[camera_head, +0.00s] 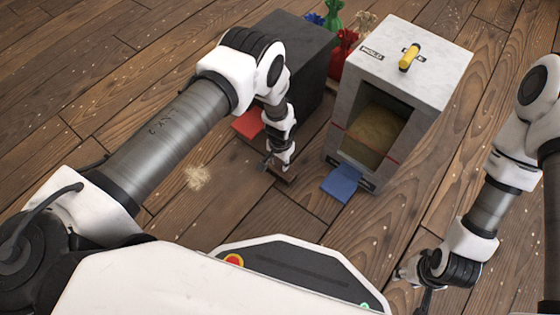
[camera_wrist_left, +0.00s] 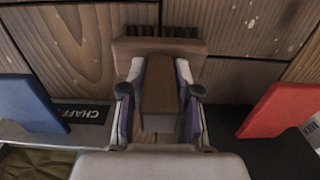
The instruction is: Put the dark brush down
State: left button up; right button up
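The dark brush is a brown block with a handle and dark bristles. In the left wrist view the brush (camera_wrist_left: 160,88) has its handle between the two finger pads of my left gripper (camera_wrist_left: 160,105), which is shut on it. Its bristle row points to the top of that view, over the wooden floor. In the head view my left gripper (camera_head: 277,165) is low by the floor, with the brush (camera_head: 287,178) under it. I cannot tell whether the brush touches the floor. My right gripper (camera_head: 412,276) is at the lower right, partly hidden by its arm, fingers unclear.
A grey box (camera_head: 428,82) with a yellow handle, an opening and a blue flap (camera_head: 342,183) stands to the right. A black box (camera_head: 300,50) with a red flap (camera_head: 247,124) stands behind. Coloured sacks (camera_head: 342,50) lie beyond. Pale chaff (camera_head: 198,177) lies on the floor at left.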

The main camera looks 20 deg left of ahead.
pick_arm(q)
jog(key=o, duration=0.4)
notch_tip(320, 180, up, 12)
jog(key=p, duration=0.6)
jog(key=shift+f, duration=0.25)
jog(key=shift+r+p, duration=0.45)
jog(key=shift+s+a+f, duration=0.1)
jog(key=s+a+r+n, duration=0.1)
jog(key=s+a+r, duration=0.1)
jog(key=s, duration=0.6)
jog(key=s+a+r+n, duration=0.2)
jog(key=s+a, duration=0.2)
jog(key=s, duration=0.5)
jog(key=s+a+r+n, duration=0.1)
jog(key=s+a+r, duration=0.1)
jog(key=s, duration=0.7)
jog(key=shift+s+a, duration=0.2)
jog(key=shift+a, duration=0.55)
